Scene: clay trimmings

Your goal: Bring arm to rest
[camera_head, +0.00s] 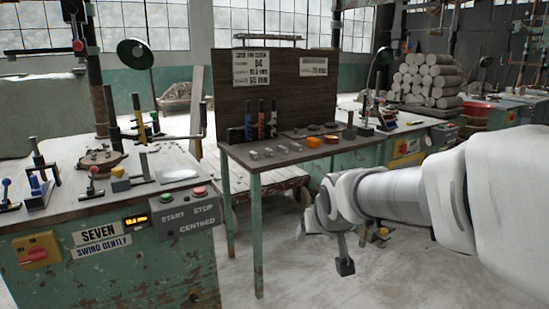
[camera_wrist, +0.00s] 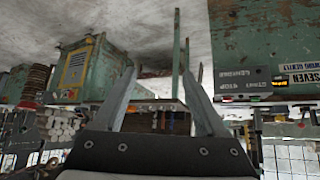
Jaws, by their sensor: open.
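My white arm (camera_head: 400,193) reaches in from the right in the head view, in front of the wooden bench. My gripper (camera_head: 344,266) hangs at its far end, below the bench top and over the floor, only partly visible there. In the wrist view, my gripper (camera_wrist: 160,76) shows two grey fingers spread apart with nothing between them. That view is upside down.
A wooden bench (camera_head: 290,150) on green legs holds small tools and orange pieces. A green machine (camera_head: 100,250) with START and STOP buttons stands at left. Stacked clay rolls (camera_head: 428,78) lie at the back right. Bare concrete floor (camera_head: 300,265) lies below my arm.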

